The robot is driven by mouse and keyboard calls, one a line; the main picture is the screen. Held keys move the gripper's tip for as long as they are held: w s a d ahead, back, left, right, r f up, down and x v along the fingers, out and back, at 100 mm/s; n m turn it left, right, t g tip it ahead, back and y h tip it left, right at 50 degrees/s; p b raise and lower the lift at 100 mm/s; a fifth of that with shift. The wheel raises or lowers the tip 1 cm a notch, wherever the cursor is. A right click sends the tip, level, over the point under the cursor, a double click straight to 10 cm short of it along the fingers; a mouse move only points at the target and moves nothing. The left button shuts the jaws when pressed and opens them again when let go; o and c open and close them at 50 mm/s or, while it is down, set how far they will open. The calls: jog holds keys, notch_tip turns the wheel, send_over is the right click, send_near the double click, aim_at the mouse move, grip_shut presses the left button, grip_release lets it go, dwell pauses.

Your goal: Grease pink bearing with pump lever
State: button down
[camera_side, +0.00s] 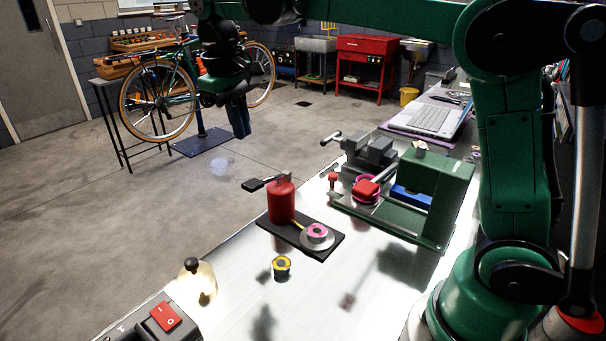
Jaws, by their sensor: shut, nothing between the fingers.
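A red grease pump (281,202) stands on a black base plate on the bench. Its lever (258,184) has a black handle and sticks out to the left from the top. A pink bearing (317,231) lies on the round grey dish (318,243) at the right end of the plate, beside the pump's yellowish nozzle. My gripper (240,134) hangs in the upper left of the view, pointing down. In the picture it is above and left of the lever, apart from it. Its fingers are together and hold nothing.
A yellow and black ring (282,266) lies in front of the plate. A green press (432,195) with red and pink parts and a grey vise (370,150) stand behind.

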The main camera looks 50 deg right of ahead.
aim_at(252, 183)
jog(key=shift+r, duration=1.95)
jog(key=d+y, duration=0.1)
jog(key=d+r+y, duration=0.1)
jog(key=y, duration=0.1)
jog(key=shift+w+d+r, duration=0.1)
jog(key=shift+d, duration=0.3)
jog(key=f, duration=0.4)
jog(key=a+f, duration=0.1)
jog(key=f, duration=0.9)
jog(key=shift+a, duration=0.25)
